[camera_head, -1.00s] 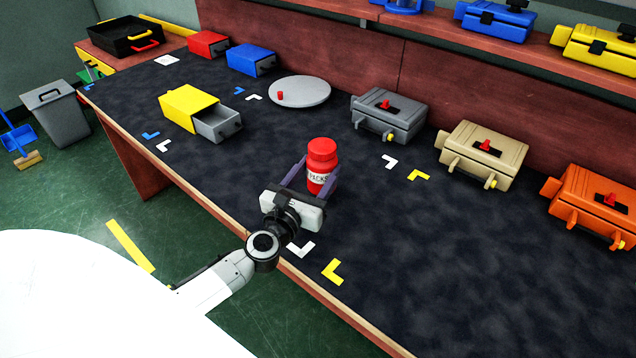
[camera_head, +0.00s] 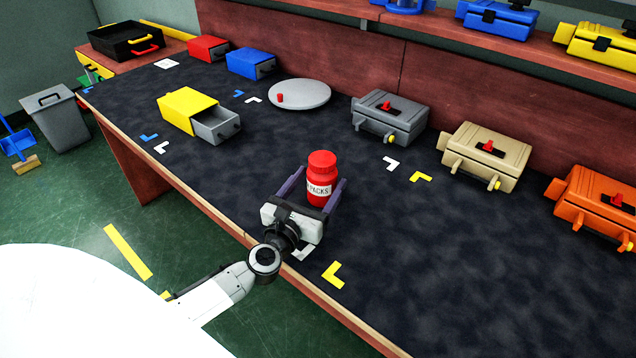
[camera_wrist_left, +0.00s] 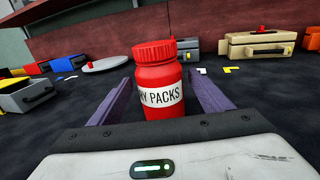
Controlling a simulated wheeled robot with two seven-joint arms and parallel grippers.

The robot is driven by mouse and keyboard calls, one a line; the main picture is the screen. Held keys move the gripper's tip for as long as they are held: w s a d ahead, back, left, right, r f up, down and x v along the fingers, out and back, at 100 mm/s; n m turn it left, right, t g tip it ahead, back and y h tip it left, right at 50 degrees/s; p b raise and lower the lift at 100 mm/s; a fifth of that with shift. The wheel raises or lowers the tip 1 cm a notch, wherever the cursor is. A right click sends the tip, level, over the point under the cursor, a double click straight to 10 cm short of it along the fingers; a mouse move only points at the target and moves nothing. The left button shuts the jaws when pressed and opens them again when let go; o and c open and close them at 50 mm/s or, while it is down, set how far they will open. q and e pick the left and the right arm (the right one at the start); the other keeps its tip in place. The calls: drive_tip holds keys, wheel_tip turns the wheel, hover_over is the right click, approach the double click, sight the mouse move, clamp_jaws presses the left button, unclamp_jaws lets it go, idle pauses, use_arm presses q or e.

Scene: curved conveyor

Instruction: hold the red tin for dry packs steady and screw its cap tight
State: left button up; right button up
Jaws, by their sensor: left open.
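The red tin (camera_head: 320,190) stands upright on the dark table with a white label reading "PACKS". Its ribbed red cap (camera_head: 322,160) sits on top; how tight it is cannot be told. In the left wrist view the tin (camera_wrist_left: 162,112) stands between the two purple fingers, with a gap at each side. My left gripper (camera_head: 318,190) is open, with its fingers on either side of the tin's lower part. The cap (camera_wrist_left: 154,50) rises above the fingers in the left wrist view. My right gripper is in neither view.
An open yellow drawer box (camera_head: 188,108) and a grey turntable (camera_head: 312,94) with a small red piece lie to the left and behind. Grey (camera_head: 390,115), beige (camera_head: 482,155) and orange (camera_head: 592,198) cases line the back right. The table's front right is clear apart from corner marks.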

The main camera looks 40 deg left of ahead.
use_arm(q)
drive_tip(key=shift+r, duration=0.1)
drive_tip(key=shift+s, duration=0.1)
drive_tip(key=s, duration=0.3)
drive_tip(key=s+d, duration=0.1)
drive_tip(key=s, duration=0.3)
drive_tip(key=s+d+b, duration=0.1)
drive_tip(key=s, duration=0.2)
drive_tip(key=shift+s, duration=0.3)
drive_tip(key=shift+s+d, duration=0.1)
drive_tip(key=shift+s, duration=0.35)
